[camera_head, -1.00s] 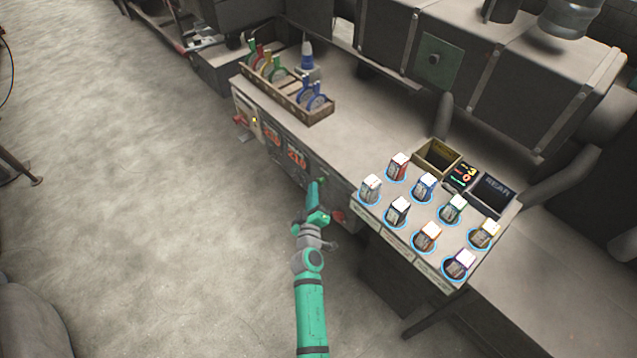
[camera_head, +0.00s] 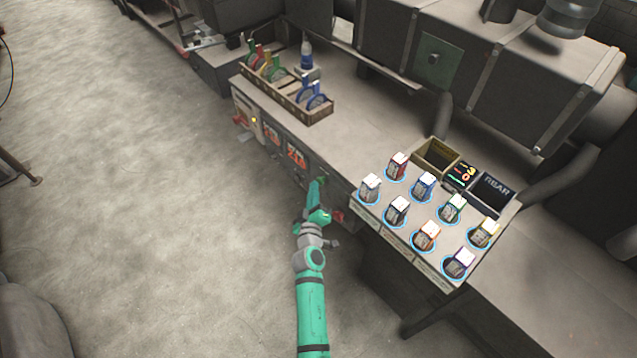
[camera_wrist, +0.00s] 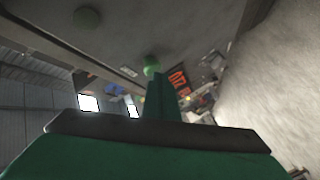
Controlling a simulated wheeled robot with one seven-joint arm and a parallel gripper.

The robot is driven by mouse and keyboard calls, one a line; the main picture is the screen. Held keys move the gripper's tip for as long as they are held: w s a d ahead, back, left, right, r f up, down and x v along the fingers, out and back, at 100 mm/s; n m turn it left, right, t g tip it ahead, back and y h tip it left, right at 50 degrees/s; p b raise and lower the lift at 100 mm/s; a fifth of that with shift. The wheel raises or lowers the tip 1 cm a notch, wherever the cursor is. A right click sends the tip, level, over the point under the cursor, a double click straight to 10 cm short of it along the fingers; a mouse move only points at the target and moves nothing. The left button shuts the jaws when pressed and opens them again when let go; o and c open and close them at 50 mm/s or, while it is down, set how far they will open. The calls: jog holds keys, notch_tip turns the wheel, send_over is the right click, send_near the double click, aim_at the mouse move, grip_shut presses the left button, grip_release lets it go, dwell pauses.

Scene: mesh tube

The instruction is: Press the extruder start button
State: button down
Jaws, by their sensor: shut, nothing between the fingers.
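The green button (camera_wrist: 151,64) shows in the wrist view on the grey panel, right at the end of my fingers. In the head view a small green spot (camera_head: 322,179) on the front face of the machine lies just beyond my fingertips. My gripper (camera_head: 318,187) is shut and empty, pointing at this panel; its closed fingers also show in the wrist view (camera_wrist: 158,88). The fingertips overlap the lower edge of the button in the picture. I cannot tell whether they touch it or whether it is pushed in.
A red knob (camera_head: 338,216) sits on the panel just right of my gripper. Orange number displays (camera_head: 296,157) are to the left.

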jog(key=shift+w+d, duration=0.35)
jog(key=shift+d, duration=0.1)
dwell(0.6)
jog(key=shift+s+a, duration=0.75)
jog(key=shift+a, duration=0.25)
jog(key=shift+a, duration=0.1)
jog(key=shift+s+a, duration=0.75)
jog(key=shift+a, duration=0.25)
jog(key=shift+s+a, duration=0.7)
jog(key=shift+a, duration=0.25)
